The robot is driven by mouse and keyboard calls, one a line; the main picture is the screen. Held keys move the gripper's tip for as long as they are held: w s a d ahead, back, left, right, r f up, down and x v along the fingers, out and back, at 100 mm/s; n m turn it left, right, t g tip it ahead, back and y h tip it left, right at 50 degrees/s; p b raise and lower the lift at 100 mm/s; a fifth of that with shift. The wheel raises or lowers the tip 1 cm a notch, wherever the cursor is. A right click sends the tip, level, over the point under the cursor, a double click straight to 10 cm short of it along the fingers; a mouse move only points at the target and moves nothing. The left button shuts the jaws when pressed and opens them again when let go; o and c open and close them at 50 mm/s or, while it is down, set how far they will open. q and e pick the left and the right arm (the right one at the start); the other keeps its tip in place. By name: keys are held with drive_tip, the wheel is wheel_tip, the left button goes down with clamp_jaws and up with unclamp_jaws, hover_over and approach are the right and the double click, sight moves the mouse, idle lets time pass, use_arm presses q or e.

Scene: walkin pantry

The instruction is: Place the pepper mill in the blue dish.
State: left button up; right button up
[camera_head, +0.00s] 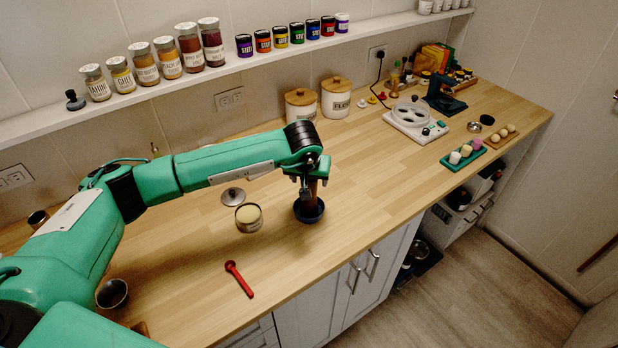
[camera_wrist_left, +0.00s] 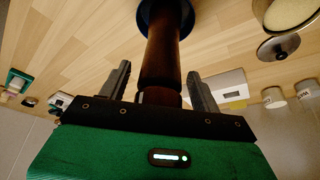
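The dark brown pepper mill (camera_head: 312,190) stands in the small blue dish (camera_head: 300,214) on the wooden counter, under my left gripper (camera_head: 308,183). In the left wrist view the mill (camera_wrist_left: 164,55) runs between the two fingers, and its far end meets the blue dish (camera_wrist_left: 146,14). My left gripper (camera_wrist_left: 160,80) is open around the mill, with a small gap on each side. The inside of the dish is mostly hidden by the mill and gripper. My right gripper is not in view.
An open tin (camera_head: 248,217) and a metal lid (camera_head: 233,196) lie left of the dish. A red spoon (camera_head: 239,279) lies near the front edge. Two canisters (camera_head: 335,98) stand behind. A white appliance (camera_head: 415,122) is farther right, with bare counter between.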

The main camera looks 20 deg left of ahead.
use_arm(q)
drive_tip(key=shift+r, duration=0.2)
drive_tip(key=shift+s+r, duration=0.1)
drive_tip(key=shift+r, duration=0.2)
drive_tip(key=b+v, duration=0.3)
drive_tip(key=v, duration=0.8)
drive_tip(key=shift+r, duration=0.1)
